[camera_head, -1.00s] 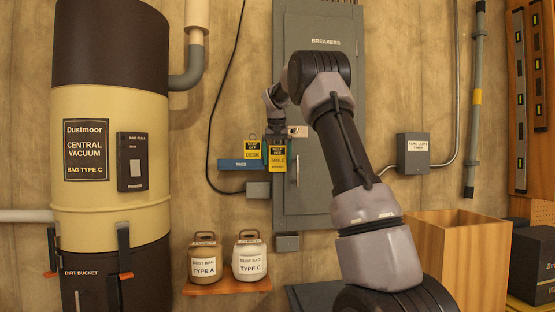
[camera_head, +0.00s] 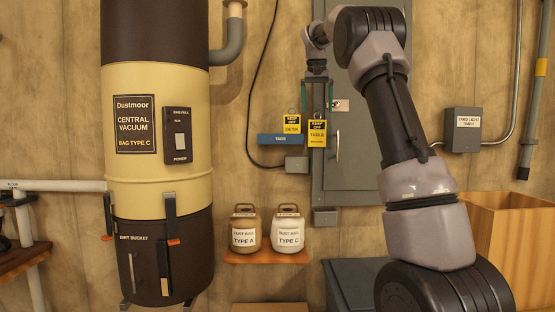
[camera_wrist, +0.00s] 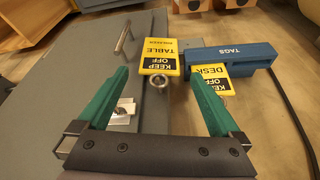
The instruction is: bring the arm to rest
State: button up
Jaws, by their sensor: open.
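My arm reaches up and left across the right half of the head view, bent at a high elbow. My gripper (camera_head: 319,103) points down in front of the left edge of the grey breaker panel (camera_head: 365,170). Its two green fingers stand apart with nothing held between them, as the wrist view (camera_wrist: 158,80) also shows. A yellow-and-black "keep off table" tag (camera_head: 317,134) is just below the fingers; its ring shows between them in the wrist view. A "keep off desk" tag (camera_head: 291,124) is beside it, by the blue "TAGS" holder (camera_head: 275,139).
The panel's handle (camera_head: 337,146) and latch (camera_head: 341,105) are right of the gripper. Two dust-bag jars (camera_head: 244,236) (camera_head: 289,236) stand on a small wooden shelf (camera_head: 266,257). The vacuum (camera_head: 135,185) is left, a wooden box (camera_head: 510,230) right. Wall between vacuum and tags is mostly clear.

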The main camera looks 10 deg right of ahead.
jog(key=s+a+f+t+y, duration=0.1)
jog(key=s+a, duration=0.2)
jog(key=s, duration=0.7)
jog(key=s+a+f+t+y, duration=0.1)
jog(key=s+a+y, duration=0.1)
jog(key=s, duration=0.8)
jog(key=s+a+f, duration=0.2)
jog(key=s+f, duration=0.5)
jog(key=s, duration=0.2)
jog(key=s+a+f+t, duration=0.1)
jog(key=s+a+f, duration=0.2)
jog(key=s+f, duration=0.5)
jog(key=shift+s+a+n+y, duration=0.35)
jog(key=shift+s+n+y, duration=0.05)
jog(key=shift+s, duration=0.4)
